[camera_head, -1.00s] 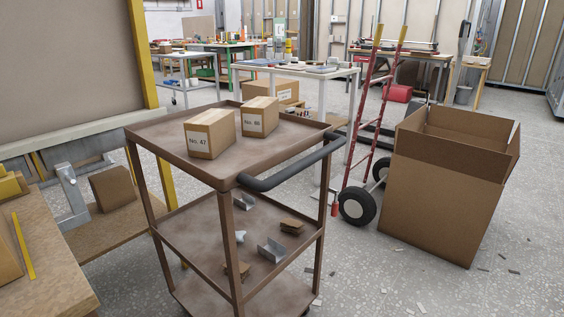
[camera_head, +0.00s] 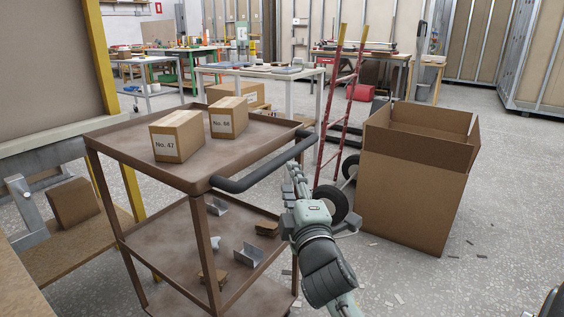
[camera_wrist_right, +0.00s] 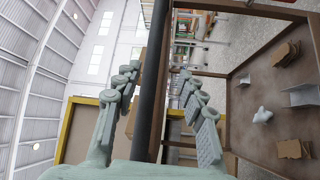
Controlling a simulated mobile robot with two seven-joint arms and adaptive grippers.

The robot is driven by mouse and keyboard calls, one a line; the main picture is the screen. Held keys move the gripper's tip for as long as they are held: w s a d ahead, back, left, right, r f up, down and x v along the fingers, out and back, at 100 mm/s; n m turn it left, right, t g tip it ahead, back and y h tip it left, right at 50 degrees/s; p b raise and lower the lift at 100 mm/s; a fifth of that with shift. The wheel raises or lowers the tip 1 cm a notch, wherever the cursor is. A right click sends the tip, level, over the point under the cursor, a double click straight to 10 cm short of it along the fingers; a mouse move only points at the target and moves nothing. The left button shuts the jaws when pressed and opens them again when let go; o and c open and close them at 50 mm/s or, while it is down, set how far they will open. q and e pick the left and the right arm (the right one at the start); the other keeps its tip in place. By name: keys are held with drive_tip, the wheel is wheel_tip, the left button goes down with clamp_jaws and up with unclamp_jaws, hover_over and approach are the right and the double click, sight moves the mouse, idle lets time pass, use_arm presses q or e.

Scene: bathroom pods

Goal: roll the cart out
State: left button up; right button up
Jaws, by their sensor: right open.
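The brown metal cart (camera_head: 130,150) stands at the left centre of the head view. Its dark padded handle (camera_head: 262,168) runs along the side nearest me. Two cartons, No. 47 (camera_head: 177,136) and No. 48 (camera_head: 228,117), sit on its top tray. My right gripper (camera_head: 294,172) is at the handle's right part. In the right wrist view the handle (camera_wrist_right: 153,60) passes between the two open fingers (camera_wrist_right: 158,76), with gaps visible on both sides. My left gripper is not in view.
A large open cardboard box (camera_head: 410,190) and a red hand truck (camera_head: 340,110) stand right of the cart. A wooden bench (camera_head: 75,250) and yellow post (camera_head: 104,60) are close on its left. Brackets (camera_head: 248,254) lie on its lower shelf. Floor at the right is clear except for scraps.

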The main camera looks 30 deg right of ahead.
sight(285, 157)
drive_tip(key=x, duration=0.3)
drive_tip(key=r+x, duration=0.1)
drive_tip(key=x, duration=0.3)
drive_tip(key=shift+s+r+p, duration=0.1)
drive_tip(key=shift+r+p, duration=0.05)
drive_tip(key=shift+p, duration=0.25)
drive_tip(key=shift+w+d, duration=0.15)
drive_tip(key=shift+w, duration=0.25)
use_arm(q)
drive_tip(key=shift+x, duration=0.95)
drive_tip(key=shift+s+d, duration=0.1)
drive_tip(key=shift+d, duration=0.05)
use_arm(e)
drive_tip(key=shift+c, duration=0.2)
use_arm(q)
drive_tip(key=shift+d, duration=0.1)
use_arm(e)
clamp_jaws()
